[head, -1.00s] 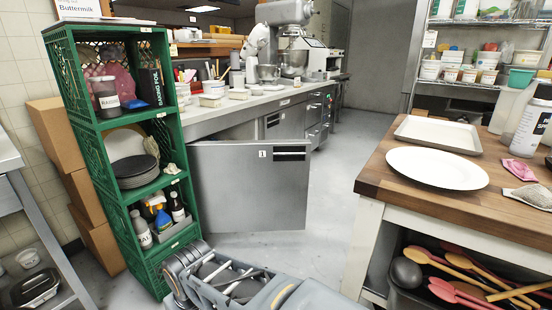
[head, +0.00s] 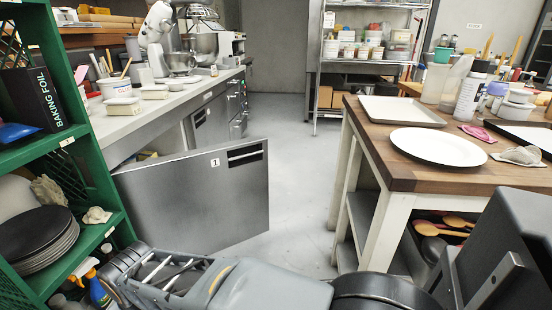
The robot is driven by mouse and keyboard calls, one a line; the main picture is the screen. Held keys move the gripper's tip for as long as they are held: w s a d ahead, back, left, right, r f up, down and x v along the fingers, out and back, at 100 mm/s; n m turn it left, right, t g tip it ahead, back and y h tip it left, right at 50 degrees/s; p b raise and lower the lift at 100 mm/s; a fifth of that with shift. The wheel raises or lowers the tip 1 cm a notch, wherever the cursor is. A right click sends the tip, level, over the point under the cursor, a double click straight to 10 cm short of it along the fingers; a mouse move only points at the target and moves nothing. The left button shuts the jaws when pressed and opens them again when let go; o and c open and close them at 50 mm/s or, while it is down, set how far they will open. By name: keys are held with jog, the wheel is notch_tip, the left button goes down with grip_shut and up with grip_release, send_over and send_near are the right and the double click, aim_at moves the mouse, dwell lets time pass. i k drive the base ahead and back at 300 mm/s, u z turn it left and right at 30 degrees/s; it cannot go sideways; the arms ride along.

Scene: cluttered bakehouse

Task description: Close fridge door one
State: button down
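Fridge door one (head: 200,197) is a grey steel panel marked "1", with a dark slotted handle (head: 245,154) at its upper right. It stands open, swung out from the under-counter fridge into the aisle. Its left end is near the green shelf, and the opening behind it shows as a narrow gap. My grey arm (head: 270,285) crosses the bottom of the head view, in front of the door's lower edge. I cannot tell whether it touches the door. My gripper is not in view.
A green crate shelf (head: 75,150) with plates and baking foil stands close at the left. A wood-topped table (head: 400,165) with a white plate (head: 437,147) stands at the right. Grey floor (head: 295,190) lies clear between door and table, running back to a wire rack (head: 368,62).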

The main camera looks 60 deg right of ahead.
aim_at(208, 201)
jog(key=z, duration=0.95)
jog(key=i, duration=0.9)
jog(key=z, duration=1.05)
